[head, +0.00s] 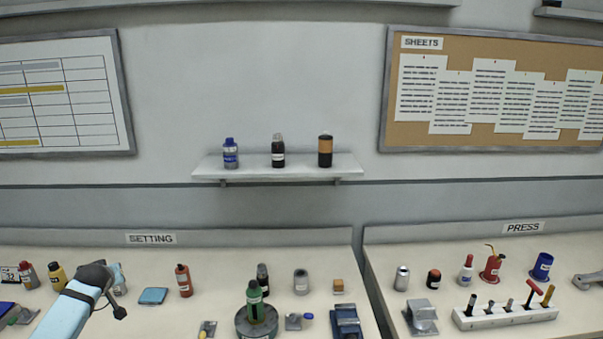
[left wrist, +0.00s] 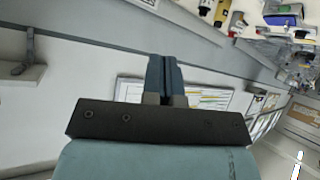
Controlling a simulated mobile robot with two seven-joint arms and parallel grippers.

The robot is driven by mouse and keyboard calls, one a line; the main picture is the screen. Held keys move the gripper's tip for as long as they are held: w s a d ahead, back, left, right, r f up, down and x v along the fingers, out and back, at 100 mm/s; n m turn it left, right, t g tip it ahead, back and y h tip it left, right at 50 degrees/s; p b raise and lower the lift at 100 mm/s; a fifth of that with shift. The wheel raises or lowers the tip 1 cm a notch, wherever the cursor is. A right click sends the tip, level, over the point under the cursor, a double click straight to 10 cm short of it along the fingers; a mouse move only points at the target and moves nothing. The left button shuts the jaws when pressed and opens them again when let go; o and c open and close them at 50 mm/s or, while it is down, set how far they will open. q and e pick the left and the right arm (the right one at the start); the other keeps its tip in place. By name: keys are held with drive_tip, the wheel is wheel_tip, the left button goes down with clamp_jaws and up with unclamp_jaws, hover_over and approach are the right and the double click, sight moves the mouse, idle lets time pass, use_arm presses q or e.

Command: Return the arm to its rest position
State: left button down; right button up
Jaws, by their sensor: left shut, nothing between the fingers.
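My left arm (head: 66,312) shows at the lower left in the head view, as a light blue link with a dark joint at its upper end, over the front of the setting bench. I cannot make out its fingers there. In the left wrist view my left gripper (left wrist: 163,62) is shut, its two blue fingers together with nothing between them. It points at the grey wall and a framed chart, clear of any object. My right arm and gripper are not in view.
The setting bench (head: 215,257) holds several bottles, a round dark stand (head: 257,323) and a blue fixture (head: 346,321). The press bench (head: 440,255) at right holds a white tool rack (head: 505,317). A wall shelf (head: 205,168) carries 3 bottles.

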use_arm(q)
drive_tip(key=s+a+r+t+y, duration=0.1)
drive_tip(key=s+a+r+y, duration=0.25)
drive_tip(key=a+r, duration=1.15)
drive_tip(key=w+d+r+m+t+h, duration=0.3)
drive_tip(key=w+d+r+m+t, duration=0.25)
drive_tip(key=m, duration=0.55)
drive_tip(key=s+d+f+g+h, duration=0.1)
drive_tip(key=s+d+f+h, duration=0.1)
drive_tip(key=s+d+f, duration=0.55)
drive_tip(key=s+d+f+m+h, duration=0.15)
drive_tip(key=s+d+f, duration=0.35)
drive_tip(key=d+f, duration=0.6)
drive_tip(key=s+d+f+n+g+h, duration=0.15)
drive_tip(key=s+d+f, duration=0.45)
drive_tip(key=f, duration=0.7)
drive_tip(key=s+d+f+g+h, duration=0.1)
drive_tip(key=s+d+f, duration=0.1)
drive_tip(key=s+d, duration=0.4)
drive_tip(key=s+d+f+n+g+h, duration=0.1)
drive_tip(key=s+d+f, duration=0.2)
drive_tip(key=s, duration=0.9)
drive_tip(key=s+d+f+g+h, duration=0.1)
drive_tip(key=s+d+f, duration=0.2)
drive_tip(key=s+d, duration=0.6)
drive_tip(key=shift+s+d+f+n, duration=0.15)
drive_tip(key=shift+s+f+n, duration=0.1)
drive_tip(key=shift+s+n, duration=0.25)
